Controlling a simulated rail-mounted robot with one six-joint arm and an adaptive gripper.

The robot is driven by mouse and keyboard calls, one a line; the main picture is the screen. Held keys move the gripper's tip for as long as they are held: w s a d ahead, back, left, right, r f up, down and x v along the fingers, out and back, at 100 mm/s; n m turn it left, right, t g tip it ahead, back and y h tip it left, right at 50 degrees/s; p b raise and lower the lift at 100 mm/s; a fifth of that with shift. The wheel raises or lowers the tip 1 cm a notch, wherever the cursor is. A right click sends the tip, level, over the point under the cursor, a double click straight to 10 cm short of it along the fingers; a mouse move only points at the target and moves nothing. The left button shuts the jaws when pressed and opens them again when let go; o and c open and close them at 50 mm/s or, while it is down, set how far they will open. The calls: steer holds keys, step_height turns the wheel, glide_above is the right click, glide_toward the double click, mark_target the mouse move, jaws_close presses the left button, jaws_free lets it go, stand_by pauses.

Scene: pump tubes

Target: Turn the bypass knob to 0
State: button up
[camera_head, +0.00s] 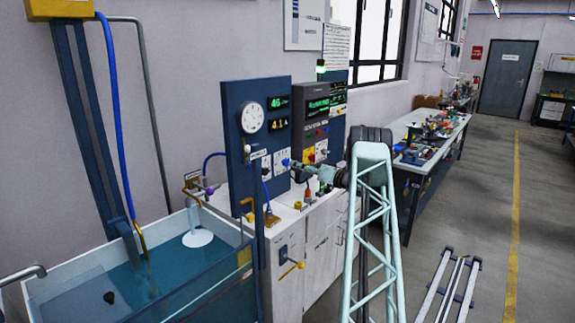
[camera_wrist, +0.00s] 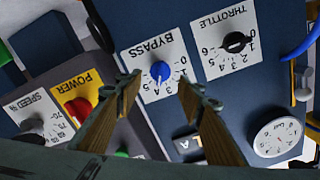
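The blue bypass knob (camera_wrist: 160,71) sits on a white plate labelled BYPASS (camera_wrist: 152,55), which appears upside down in the wrist view. Numbers ring the knob, with a 0 to its right in that view. I cannot tell clearly which number the knob points to. My gripper (camera_wrist: 159,84) is open, with its two fingers apart on either side of the knob in the picture. Whether they touch it cannot be told. In the head view my gripper (camera_head: 296,165) is at the front of the blue panel (camera_head: 236,125), and it is small there.
Beside the bypass plate are a black throttle knob (camera_wrist: 236,42), a red power knob on a yellow plate (camera_wrist: 78,107), a speed knob (camera_wrist: 32,126) and a round gauge (camera_wrist: 278,137). A water tank (camera_head: 190,275) stands at left; a cluttered bench (camera_head: 425,145) stands at right.

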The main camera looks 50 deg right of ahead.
mark_target(288, 162)
steer(key=shift+w+d+b, duration=0.15)
steer(key=shift+w, duration=1.65)
steer(key=shift+w+d+b, duration=0.1)
steer(key=shift+w+b, duration=0.05)
steer(key=shift+w, duration=1.65)
steer(key=shift+c, duration=0.6)
steer(key=c, duration=0.7)
steer(key=shift+o, duration=0.2)
